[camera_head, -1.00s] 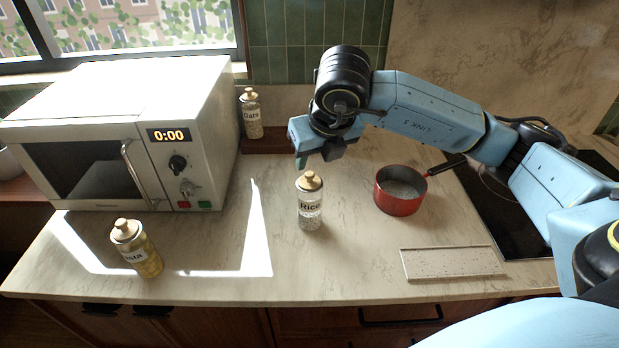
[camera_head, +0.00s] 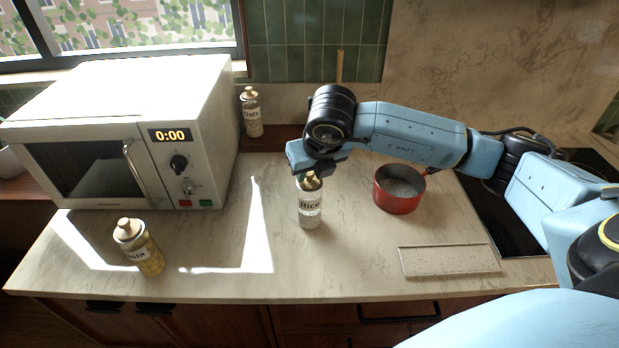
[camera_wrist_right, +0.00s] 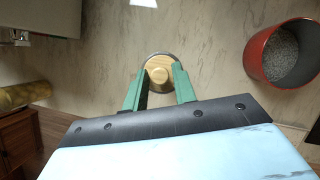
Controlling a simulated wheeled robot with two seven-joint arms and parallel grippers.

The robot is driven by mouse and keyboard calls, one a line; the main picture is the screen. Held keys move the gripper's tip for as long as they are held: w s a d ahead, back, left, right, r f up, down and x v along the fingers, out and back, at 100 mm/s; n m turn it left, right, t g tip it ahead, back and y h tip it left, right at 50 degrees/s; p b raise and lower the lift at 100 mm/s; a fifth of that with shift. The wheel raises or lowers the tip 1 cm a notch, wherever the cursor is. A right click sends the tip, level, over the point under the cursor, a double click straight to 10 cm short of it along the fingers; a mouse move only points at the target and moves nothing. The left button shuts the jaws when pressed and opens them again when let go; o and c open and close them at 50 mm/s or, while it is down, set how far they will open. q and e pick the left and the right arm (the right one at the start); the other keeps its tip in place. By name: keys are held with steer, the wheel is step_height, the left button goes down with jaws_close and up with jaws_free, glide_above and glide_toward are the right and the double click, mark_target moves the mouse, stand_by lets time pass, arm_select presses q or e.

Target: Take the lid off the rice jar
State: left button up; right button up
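The rice jar (camera_head: 310,213) stands upright on the counter, a clear jar with a dark label reading "Rice". Its wooden lid (camera_head: 311,184) with a round knob is on the jar. My right gripper (camera_head: 309,173) is just above and behind the lid in the head view and hides part of it. In the right wrist view the lid (camera_wrist_right: 149,66) shows from above, with the two green fingers of my right gripper (camera_wrist_right: 158,72) apart on either side of the knob. The fingers look open, and I cannot tell whether they touch the lid. My left gripper is not in view.
A red pot (camera_head: 398,204) with grains is right of the jar. A speckled board (camera_head: 450,261) lies at the front right. The pasta jar (camera_head: 140,250), oats jar (camera_head: 251,115) and microwave (camera_head: 180,110) are to the left. The counter around the rice jar is clear.

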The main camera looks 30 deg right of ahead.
jaws_close()
